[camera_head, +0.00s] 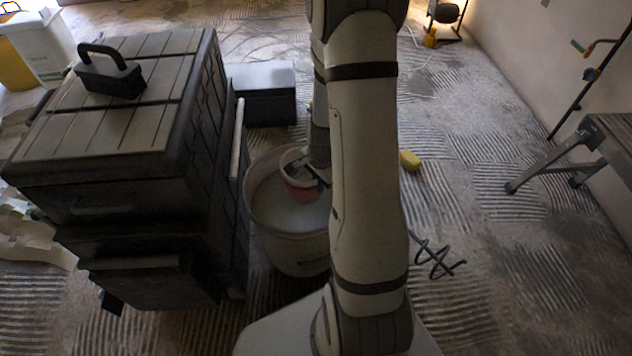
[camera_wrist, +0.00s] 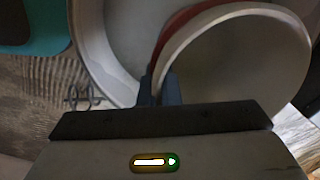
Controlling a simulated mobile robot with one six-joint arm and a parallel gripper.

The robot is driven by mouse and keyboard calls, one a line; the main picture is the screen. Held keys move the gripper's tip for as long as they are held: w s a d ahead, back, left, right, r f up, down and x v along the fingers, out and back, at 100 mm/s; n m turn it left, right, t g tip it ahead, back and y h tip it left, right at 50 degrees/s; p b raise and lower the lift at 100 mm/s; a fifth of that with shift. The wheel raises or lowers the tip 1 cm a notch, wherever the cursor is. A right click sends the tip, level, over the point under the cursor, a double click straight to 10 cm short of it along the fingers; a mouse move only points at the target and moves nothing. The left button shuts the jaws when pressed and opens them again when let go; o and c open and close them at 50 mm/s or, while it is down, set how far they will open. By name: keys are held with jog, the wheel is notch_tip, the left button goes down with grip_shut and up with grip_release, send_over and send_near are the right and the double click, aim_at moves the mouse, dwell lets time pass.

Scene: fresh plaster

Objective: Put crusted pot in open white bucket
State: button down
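The crusted pot (camera_head: 301,190), red outside with a pale rim, shows within the round mouth of the open white bucket (camera_head: 300,252). My gripper (camera_head: 318,175) is at the pot's right side. In the wrist view my gripper (camera_wrist: 160,92) has its fingers close together on the wall of the pot (camera_wrist: 235,70), near its rim. The bucket's pale inner wall (camera_wrist: 100,50) curves around the pot's left side there. I cannot tell whether the pot touches the bucket's bottom. My arm hides the bucket's right part in the head view.
A large black toolbox (camera_head: 120,180) with a black-handled tool (camera_head: 108,72) on top stands close left of the bucket. A dark case (camera_head: 265,95) is behind it. A yellow block (camera_head: 410,160) and a mixing paddle (camera_head: 437,262) lie right. A workbench (camera_head: 605,140) stands far right.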

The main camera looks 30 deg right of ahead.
jog(key=shift+f, duration=0.65)
jog(key=c, duration=2.1)
grip_release()
jog(key=o, duration=0.5)
jog(key=shift+o, duration=0.2)
notch_tip(320, 180, up, 8)
jog(key=p, duration=0.3)
jog(key=shift+s, duration=0.3)
